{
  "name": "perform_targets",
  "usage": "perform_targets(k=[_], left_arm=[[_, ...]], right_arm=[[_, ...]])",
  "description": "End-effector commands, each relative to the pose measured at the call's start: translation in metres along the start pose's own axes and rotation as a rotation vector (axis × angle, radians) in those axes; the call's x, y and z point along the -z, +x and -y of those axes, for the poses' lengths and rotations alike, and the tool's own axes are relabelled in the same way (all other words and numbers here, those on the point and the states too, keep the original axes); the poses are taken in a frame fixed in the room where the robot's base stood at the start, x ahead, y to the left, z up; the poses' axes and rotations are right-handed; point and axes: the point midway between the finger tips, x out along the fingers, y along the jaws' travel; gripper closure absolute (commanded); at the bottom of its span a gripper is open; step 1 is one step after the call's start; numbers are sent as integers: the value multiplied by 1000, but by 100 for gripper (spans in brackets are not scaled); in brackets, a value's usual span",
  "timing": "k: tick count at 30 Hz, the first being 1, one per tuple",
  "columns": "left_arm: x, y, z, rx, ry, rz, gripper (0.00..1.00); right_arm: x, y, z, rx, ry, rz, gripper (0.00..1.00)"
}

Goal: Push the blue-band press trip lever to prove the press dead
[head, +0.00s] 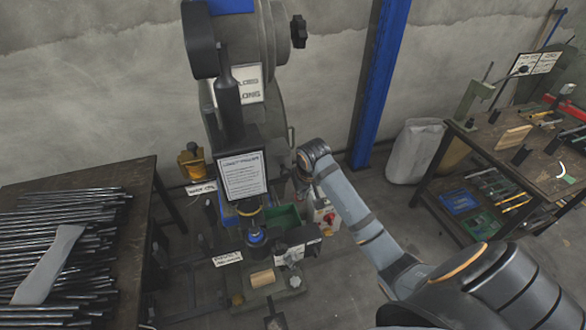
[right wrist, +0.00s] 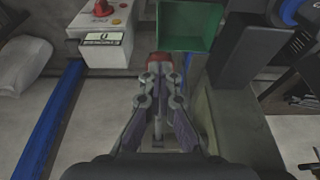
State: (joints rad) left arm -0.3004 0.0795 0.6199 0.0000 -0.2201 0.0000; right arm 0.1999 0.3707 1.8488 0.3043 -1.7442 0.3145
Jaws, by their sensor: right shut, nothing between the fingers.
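The press (head: 277,60) stands in the middle of the head view, with a blue patch (head: 230,5) at its top and a blue collar (head: 256,238) low on its tooling. My right gripper (head: 303,188) is beside the press, right of the notice board, small and partly hidden there. In the right wrist view my right gripper (right wrist: 158,72) is shut and empty. A red tip (right wrist: 158,60) shows right at its fingertips; it may be the trip lever's end, and I cannot tell whether they touch. My left gripper is in neither view.
A control box with a red button (right wrist: 103,8) and a green bin (right wrist: 188,28) lie just beyond the fingers. A table of metal rods (head: 70,235) stands left. A workbench (head: 520,150) stands right, with a white sack (head: 415,150) near it.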

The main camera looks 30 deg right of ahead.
Motion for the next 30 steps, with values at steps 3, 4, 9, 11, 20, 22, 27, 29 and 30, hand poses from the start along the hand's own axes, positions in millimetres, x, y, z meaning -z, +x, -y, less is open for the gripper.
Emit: perform_targets(k=[3,4,9,11,20,22,27,29,30], left_arm=[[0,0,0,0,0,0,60],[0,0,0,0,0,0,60],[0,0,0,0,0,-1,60],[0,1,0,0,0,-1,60],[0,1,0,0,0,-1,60],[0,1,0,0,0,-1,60],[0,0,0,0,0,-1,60],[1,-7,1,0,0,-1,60],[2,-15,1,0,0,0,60]], right_arm=[[-1,2,0,0,0,3,100],[-1,2,0,0,0,3,100],[-1,2,0,0,0,3,100],[-2,4,0,0,0,4,100],[-3,15,0,0,0,3,100],[-3,15,0,0,0,3,100],[-3,14,0,0,0,3,100],[-3,8,0,0,0,4,100],[-4,1,0,-1,0,5,100]])
